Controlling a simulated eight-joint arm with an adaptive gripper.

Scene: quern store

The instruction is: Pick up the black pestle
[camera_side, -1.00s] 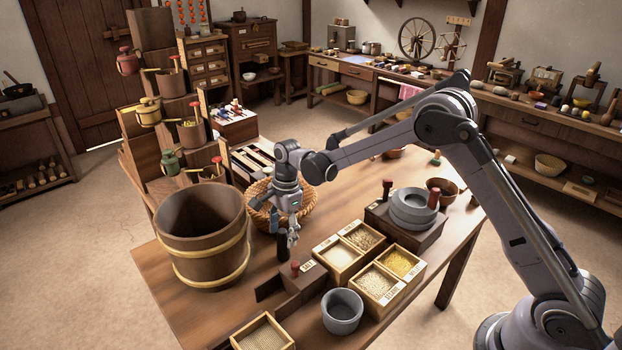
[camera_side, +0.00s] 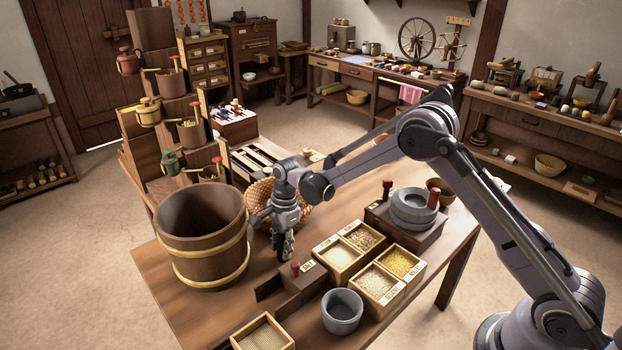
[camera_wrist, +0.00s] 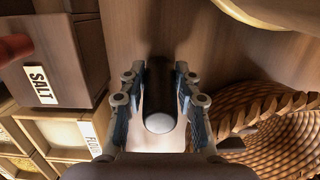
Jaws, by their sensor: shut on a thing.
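The black pestle (camera_wrist: 159,96) is a dark cylinder with a pale, rounded near end. In the wrist view it stands between the two fingers of my gripper (camera_wrist: 160,105), and the jaws are shut on it. In the side view my gripper (camera_side: 283,242) is low over the table, between the wooden bucket and the salt box. The pestle is mostly hidden behind the fingers there. I cannot tell whether its lower end touches the table.
The wooden bucket (camera_side: 200,240) stands close on the left and a woven basket (camera_side: 262,196) behind. The salt box (camera_side: 303,284) is just in front, with divided grain boxes (camera_side: 372,272) to the right. A grey mortar (camera_side: 342,313) and stone quern (camera_side: 412,212) also stand on the table.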

